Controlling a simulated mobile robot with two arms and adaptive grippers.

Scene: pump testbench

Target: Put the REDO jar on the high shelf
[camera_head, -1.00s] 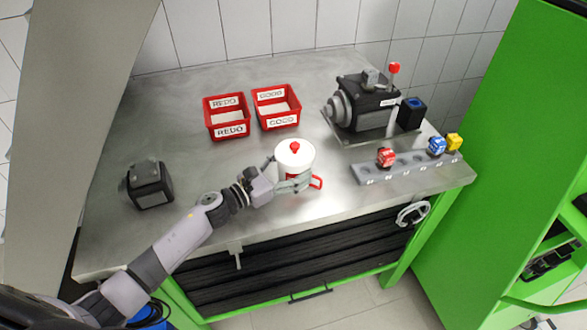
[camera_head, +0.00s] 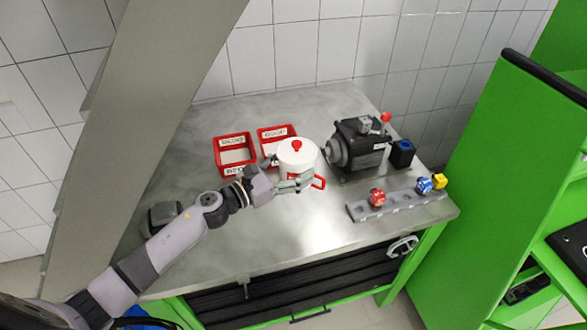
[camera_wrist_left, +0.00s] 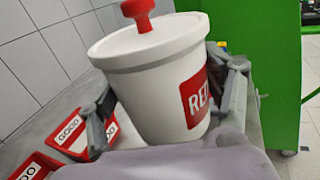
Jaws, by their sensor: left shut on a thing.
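The REDO jar (camera_head: 297,158) is white with a red knob on its lid and a red label. In the head view it is held above the steel table, in front of the red bins. The left wrist view shows the jar (camera_wrist_left: 155,85) close up, upright to slightly tilted, with part of its red label readable. My left gripper (camera_head: 290,183) is shut on the jar, with a finger on each side of its body in the left wrist view (camera_wrist_left: 165,115). My right gripper is not in view. The green shelf unit (camera_head: 500,160) stands at the right; its high shelf cannot be made out clearly.
Two red bins (camera_head: 234,167) stand behind the jar. A dark pump (camera_head: 357,150) sits at the table's back right. A grey rail (camera_head: 400,205) with red, blue and yellow blocks lies along the right front. A dark block (camera_head: 163,214) is behind my left arm.

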